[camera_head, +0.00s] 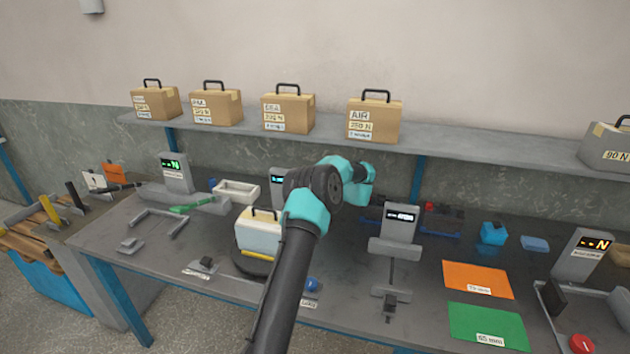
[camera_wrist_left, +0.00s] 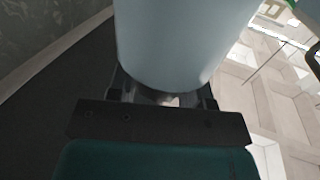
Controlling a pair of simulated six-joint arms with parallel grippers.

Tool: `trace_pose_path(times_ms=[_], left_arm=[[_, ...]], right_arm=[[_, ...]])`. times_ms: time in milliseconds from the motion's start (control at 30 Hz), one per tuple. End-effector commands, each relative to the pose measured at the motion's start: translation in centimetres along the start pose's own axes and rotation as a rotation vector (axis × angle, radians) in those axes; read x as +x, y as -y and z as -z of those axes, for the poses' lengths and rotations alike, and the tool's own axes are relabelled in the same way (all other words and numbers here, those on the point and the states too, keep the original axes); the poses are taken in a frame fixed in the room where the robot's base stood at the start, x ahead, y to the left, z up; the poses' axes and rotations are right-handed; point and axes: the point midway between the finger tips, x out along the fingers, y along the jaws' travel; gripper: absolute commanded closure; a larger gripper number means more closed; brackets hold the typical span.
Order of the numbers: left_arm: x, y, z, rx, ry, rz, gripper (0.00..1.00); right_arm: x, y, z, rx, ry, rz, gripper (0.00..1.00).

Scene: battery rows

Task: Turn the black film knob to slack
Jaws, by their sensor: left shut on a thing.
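In the left wrist view my left gripper (camera_wrist_left: 162,96) is shut on a large pale grey-blue rounded thing (camera_wrist_left: 185,40), which fills the upper middle of the view. I cannot tell what it is. In the head view an arm of mine with teal joints reaches from the bottom middle to the centre of the bench; its gripper is hidden behind its own links. I cannot make out a black film knob for certain. Small dark blocks stand on the bench, one at the front left (camera_head: 206,264) and one in front of the middle display (camera_head: 390,303). My right gripper does not show.
A pale box with a handle (camera_head: 258,235) stands left of the arm. A blue knob (camera_head: 311,285) is right beside the arm. Display stands (camera_head: 177,172) line the bench, with orange (camera_head: 477,278) and green (camera_head: 486,322) sheets at right. Cardboard boxes (camera_head: 375,118) sit on the shelf.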

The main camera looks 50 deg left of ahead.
Motion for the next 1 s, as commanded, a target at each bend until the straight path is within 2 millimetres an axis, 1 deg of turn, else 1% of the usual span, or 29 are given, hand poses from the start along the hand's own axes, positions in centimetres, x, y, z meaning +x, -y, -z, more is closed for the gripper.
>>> trace_pose_path(times_ms=[200, 500, 800, 1000], left_arm=[[0.03, -0.08, -0.02, -0.003, -0.002, 0.148, 0.78], [0.04, -0.08, -0.03, -0.002, -0.002, 0.298, 0.78], [0.06, -0.05, 0.04, -0.002, -0.002, 0.406, 0.78], [0.08, -0.02, 0.10, -0.003, -0.003, 0.447, 0.78]], right_arm=[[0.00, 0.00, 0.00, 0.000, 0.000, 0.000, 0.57], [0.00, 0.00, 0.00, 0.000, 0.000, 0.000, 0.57], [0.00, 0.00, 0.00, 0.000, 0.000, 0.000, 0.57], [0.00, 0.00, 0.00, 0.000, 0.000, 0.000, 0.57]])
